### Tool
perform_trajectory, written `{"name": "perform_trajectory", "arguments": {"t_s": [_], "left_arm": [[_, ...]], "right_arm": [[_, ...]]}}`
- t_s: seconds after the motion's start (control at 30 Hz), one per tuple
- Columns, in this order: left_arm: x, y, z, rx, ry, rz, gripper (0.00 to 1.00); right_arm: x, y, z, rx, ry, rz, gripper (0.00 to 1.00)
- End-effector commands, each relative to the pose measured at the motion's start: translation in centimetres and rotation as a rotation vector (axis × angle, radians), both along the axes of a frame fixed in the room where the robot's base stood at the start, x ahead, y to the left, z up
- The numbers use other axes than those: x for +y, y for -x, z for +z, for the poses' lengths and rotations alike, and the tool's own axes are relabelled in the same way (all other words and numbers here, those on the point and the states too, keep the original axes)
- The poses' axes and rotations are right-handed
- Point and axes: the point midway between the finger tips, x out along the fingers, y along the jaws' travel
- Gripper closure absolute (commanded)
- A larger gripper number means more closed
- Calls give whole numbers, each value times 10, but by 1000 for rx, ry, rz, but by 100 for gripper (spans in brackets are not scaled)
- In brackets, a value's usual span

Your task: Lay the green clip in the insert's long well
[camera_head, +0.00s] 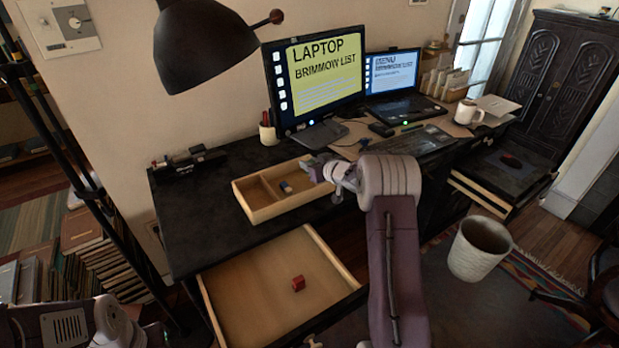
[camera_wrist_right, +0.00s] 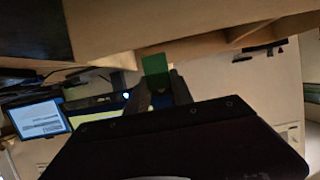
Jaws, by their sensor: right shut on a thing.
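The insert (camera_head: 262,217) is a light wooden tray with wells, lying on the dark desk in the head view. A divider runs across its left part, and a small blue-grey block lies in the well right of that divider (camera_head: 286,187). My right gripper (camera_head: 322,170) is at the insert's right end. In the right wrist view it is shut on the green clip (camera_wrist_right: 155,66), which sticks out between the fingertips. The insert's wooden wall (camera_wrist_right: 190,48) seems to show behind it there. The clip is hidden in the head view. My left arm shows at the lower left, its gripper out of view.
An open drawer (camera_head: 243,297) below the desk holds a red block (camera_head: 298,284). A monitor (camera_head: 316,78), a laptop (camera_head: 395,85), a keyboard (camera_head: 415,141) and a pen cup (camera_head: 267,133) stand behind. A black lamp (camera_head: 200,45) hangs above.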

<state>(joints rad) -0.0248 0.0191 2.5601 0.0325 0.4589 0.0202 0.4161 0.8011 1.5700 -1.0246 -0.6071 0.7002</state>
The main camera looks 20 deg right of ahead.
Motion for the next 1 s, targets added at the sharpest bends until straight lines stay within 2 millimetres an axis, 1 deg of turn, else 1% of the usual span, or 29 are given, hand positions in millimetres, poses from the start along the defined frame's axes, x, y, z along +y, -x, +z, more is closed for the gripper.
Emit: {"name": "perform_trajectory", "arguments": {"t_s": [0.1, 0.17, 0.3, 0.37, 0.57, 0.73, 0.77, 0.8, 0.83, 1.0], "left_arm": [[0, 0, 0, 0, 0, 0, 71], [0, 0, -4, 0, 0, 0, 71], [0, 0, -18, 0, 0, 0, 71], [0, 0, -21, 0, 0, 0, 71], [0, 0, -18, 0, 0, 0, 71], [0, 0, -20, 0, 0, 0, 71], [0, 0, -19, 0, 0, 0, 71], [0, 0, -19, 0, 0, 0, 71], [0, 0, -19, 0, 0, 0, 71], [0, 0, -19, 0, 0, 0, 71]], "right_arm": [[1, -1, -1, 0, -1, 0, 100], [0, -1, -8, 2, -1, 0, 100], [0, 0, -35, 3, 0, 0, 100], [1, 0, -43, 2, -1, 1, 100], [0, -1, -40, 0, 0, 0, 100], [0, 0, -45, 1, 0, 0, 100], [0, 0, -44, 1, 0, 0, 64], [0, 0, -43, 1, 0, 0, 53], [0, 0, -44, 1, 0, 0, 50], [0, 0, -44, 1, 0, 0, 50]]}}
